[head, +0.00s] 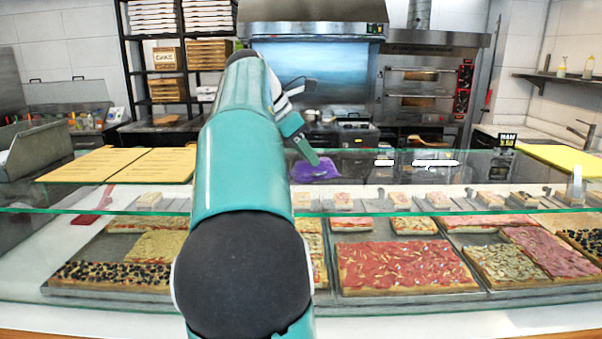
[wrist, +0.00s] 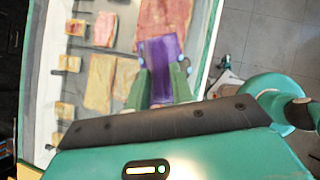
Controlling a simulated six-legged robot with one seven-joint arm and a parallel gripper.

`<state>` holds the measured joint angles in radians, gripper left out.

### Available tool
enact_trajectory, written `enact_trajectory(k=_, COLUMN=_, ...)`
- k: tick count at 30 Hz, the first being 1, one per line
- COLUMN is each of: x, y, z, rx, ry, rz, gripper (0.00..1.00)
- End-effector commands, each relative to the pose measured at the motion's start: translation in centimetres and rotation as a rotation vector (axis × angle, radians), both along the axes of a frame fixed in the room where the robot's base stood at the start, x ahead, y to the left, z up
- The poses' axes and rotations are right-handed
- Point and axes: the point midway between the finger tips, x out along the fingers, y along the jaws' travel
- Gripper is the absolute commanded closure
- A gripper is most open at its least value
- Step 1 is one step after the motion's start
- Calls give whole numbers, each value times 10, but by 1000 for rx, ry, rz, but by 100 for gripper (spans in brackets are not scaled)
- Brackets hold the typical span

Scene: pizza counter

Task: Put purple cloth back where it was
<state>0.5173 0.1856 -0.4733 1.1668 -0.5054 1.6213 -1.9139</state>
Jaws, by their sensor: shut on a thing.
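The purple cloth (head: 316,170) shows in the head view at the tip of my gripper (head: 309,157), above the glass counter near its far side. In the wrist view the cloth (wrist: 161,52) lies between and beyond the two green fingers of my gripper (wrist: 160,78). My gripper is shut on the cloth. Part of the cloth is hidden by the fingers. I cannot tell whether the cloth touches the glass.
Below the glass counter top (head: 400,211) are trays with several pizzas (head: 400,265). Small pizza samples (head: 391,200) stand in a row behind the glass. Yellow menu sheets (head: 120,164) lie at the left. An oven (head: 425,90) and shelves (head: 150,60) stand at the back.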

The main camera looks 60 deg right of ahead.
Motion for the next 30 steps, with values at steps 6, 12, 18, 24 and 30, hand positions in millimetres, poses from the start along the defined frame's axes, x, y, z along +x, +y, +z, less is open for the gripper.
enact_trajectory(k=6, x=15, y=-9, z=-20, rx=3, ry=3, rz=2, gripper=100)
enact_trajectory(k=12, x=17, y=-10, z=-49, rx=0, ry=0, rz=1, gripper=100)
enact_trajectory(k=18, x=18, y=-10, z=-53, rx=-1, ry=-1, rz=1, gripper=100)
enact_trajectory(k=24, x=17, y=-10, z=-55, rx=-1, ry=-1, rz=1, gripper=100)
enact_trajectory(k=30, x=18, y=-10, z=-55, rx=-1, ry=-1, rz=1, gripper=55)
